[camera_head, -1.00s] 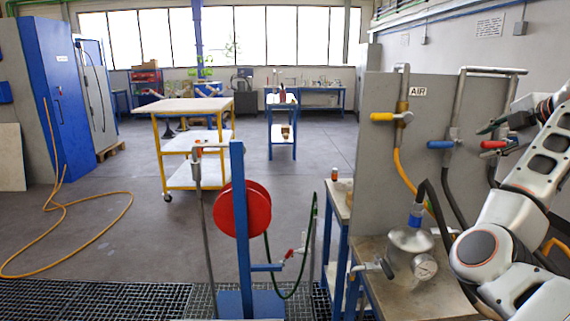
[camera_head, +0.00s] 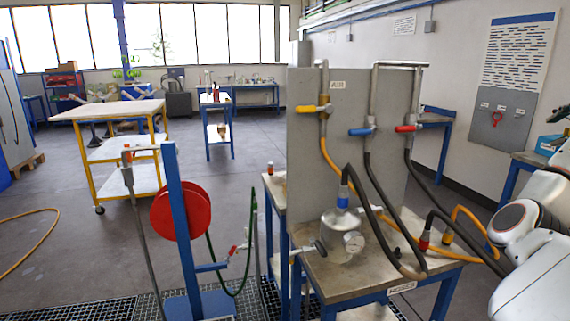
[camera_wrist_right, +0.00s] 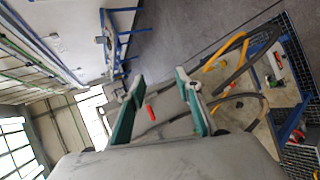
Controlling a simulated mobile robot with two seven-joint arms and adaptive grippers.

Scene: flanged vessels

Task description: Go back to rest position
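My right gripper (camera_head: 560,114) is only partly in view at the right edge of the head view, clear of the panel, with my white arm below it. In the right wrist view the gripper (camera_wrist_right: 160,80) is open, its two green-sided fingers wide apart with nothing held. A red valve handle (camera_wrist_right: 150,112) shows beyond the fingers and apart from them. In the head view the grey panel (camera_head: 305,165) carries a yellow handle (camera_head: 307,108), a blue handle (camera_head: 361,132) and a red handle (camera_head: 406,128). My left gripper is out of view.
A metal vessel (camera_head: 340,232) with a gauge (camera_head: 352,242) stands on the workbench (camera_head: 330,283), with black and orange hoses around it. A red hose reel (camera_head: 181,210) on a blue post stands to the left. A wall board (camera_head: 515,75) is at the right. Floor behind is open.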

